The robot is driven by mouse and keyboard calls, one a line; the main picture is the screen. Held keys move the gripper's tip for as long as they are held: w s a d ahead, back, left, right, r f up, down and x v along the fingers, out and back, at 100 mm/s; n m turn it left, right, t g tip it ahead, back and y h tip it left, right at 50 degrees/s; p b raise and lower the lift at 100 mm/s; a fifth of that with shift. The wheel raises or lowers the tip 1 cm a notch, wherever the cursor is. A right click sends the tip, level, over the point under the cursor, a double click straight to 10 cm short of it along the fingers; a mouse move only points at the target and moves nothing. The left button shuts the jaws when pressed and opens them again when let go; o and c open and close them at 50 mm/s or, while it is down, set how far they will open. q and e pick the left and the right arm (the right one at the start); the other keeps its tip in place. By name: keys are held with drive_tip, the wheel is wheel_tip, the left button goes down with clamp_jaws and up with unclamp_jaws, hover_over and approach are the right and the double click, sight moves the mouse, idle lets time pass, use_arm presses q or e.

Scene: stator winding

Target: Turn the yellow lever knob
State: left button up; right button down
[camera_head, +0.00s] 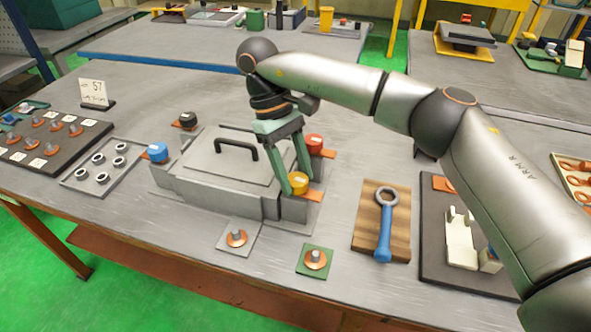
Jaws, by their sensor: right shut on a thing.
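The yellow lever knob (298,183) sits at the front right corner of a grey metal box (225,170) with a black handle on its lid. My right gripper (296,181) reaches down from above with its green fingers and is shut on the yellow knob. The fingers partly hide the knob and the lid's right side. A red knob (314,143) is at the box's back right, a blue knob (157,152) at its left and a black knob (188,119) at its back left. My left gripper is not in view.
A blue wrench (384,225) lies on a wooden board (368,212) right of the box. Two small plates with copper-coloured pieces (237,238) (315,259) lie in front. A tray of rings (74,181) and a sign (93,92) are at the left.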

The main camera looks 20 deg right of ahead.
drive_tip(key=shift+a+f+n, duration=0.1)
drive_tip(key=shift+f+n, duration=0.2)
drive_tip(key=shift+n, duration=0.1)
drive_tip(key=c, duration=0.6)
unclamp_jaws()
drive_tip(key=o, duration=0.4)
drive_tip(key=shift+r, duration=0.15)
drive_tip(key=shift+c, duration=0.2)
drive_tip(key=p+v, duration=0.2)
drive_tip(key=v, duration=0.5)
drive_tip(key=shift+a+r, duration=0.15)
drive_tip(key=shift+r, duration=0.1)
